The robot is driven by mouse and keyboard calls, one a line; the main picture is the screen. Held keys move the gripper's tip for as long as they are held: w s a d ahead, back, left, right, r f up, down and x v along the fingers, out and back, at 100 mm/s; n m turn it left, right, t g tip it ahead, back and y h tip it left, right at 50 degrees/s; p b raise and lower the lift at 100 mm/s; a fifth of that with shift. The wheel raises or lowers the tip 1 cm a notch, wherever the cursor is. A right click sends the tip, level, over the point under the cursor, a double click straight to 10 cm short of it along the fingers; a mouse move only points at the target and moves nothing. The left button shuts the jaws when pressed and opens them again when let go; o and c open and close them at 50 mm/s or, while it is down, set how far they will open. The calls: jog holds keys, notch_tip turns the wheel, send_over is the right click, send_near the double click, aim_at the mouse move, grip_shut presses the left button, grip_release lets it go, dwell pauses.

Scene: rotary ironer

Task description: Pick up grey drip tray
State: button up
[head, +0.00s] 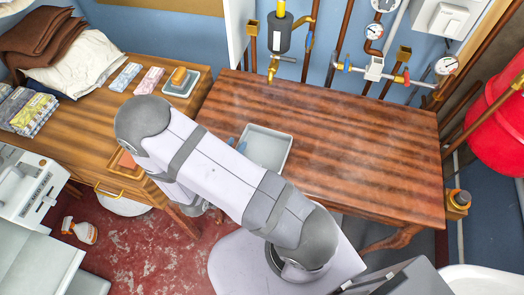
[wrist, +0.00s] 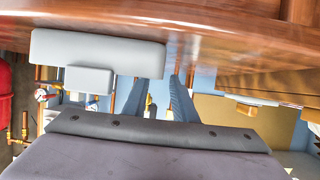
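The grey drip tray (head: 278,137) lies on the wooden table, a shallow rectangle with rounded corners. My arm crosses in front and hides its near left part. My gripper (head: 233,142) is mostly hidden behind the arm, with blue fingertips showing at the tray's left edge. In the wrist view, the tray (wrist: 98,48) sits under the tabletop's edge of the picture, left of centre. My gripper's two blue fingers (wrist: 170,88) stand apart with a gap. The left finger's tip meets the tray's right end; I cannot tell whether the rim lies between them.
The wooden table (head: 370,150) is clear to the right of the tray. A wooden side counter (head: 100,115) on the left holds cloths, packets and a soap dish (head: 181,82). Pipes and gauges (head: 374,68) line the wall behind. A spray bottle (head: 80,230) lies on the floor.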

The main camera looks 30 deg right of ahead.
jog(key=shift+x, duration=1.65)
jog(key=shift+c, duration=0.3)
grip_shut()
jog(key=shift+r, duration=0.15)
jog(key=shift+r, duration=4.85)
